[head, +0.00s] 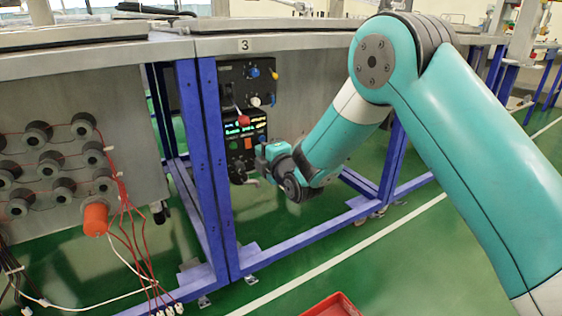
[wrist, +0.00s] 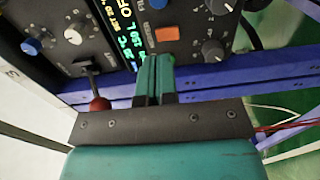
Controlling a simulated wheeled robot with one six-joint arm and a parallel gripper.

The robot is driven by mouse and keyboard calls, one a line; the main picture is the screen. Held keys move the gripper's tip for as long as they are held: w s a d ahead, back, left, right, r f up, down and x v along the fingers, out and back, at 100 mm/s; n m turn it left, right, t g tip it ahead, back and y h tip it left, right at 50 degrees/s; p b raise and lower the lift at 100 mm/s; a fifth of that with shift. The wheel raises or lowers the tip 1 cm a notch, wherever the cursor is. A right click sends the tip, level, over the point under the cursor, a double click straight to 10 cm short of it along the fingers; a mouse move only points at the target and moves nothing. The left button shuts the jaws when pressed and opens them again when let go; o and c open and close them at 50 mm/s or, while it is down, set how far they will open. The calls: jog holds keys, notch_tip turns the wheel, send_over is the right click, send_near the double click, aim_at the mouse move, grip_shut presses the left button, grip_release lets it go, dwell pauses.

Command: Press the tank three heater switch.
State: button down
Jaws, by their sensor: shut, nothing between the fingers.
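The black control panel (head: 258,84) hangs below the bench edge marked 3 (head: 243,44). An orange rectangular switch (head: 248,143) sits beneath its lit display; no heater label is readable. In the wrist view the orange switch (wrist: 167,34) shows just beyond and slightly right of my fingertips. My gripper (head: 264,152) is shut and empty, pointing at the panel; it also shows in the wrist view (wrist: 156,62). I cannot tell whether the fingertips touch the panel.
A lever with a red ball (wrist: 98,104) sticks out beside my fingers in the wrist view. Several knobs surround the display (wrist: 130,30). A blue frame post (head: 212,150) stands left of the panel. A red tray (head: 333,306) lies on the floor.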

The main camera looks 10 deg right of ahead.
jog(key=v, duration=0.8)
jog(key=shift+s+a, duration=0.15)
jog(key=shift+a, duration=0.1)
jog(key=shift+r, duration=0.1)
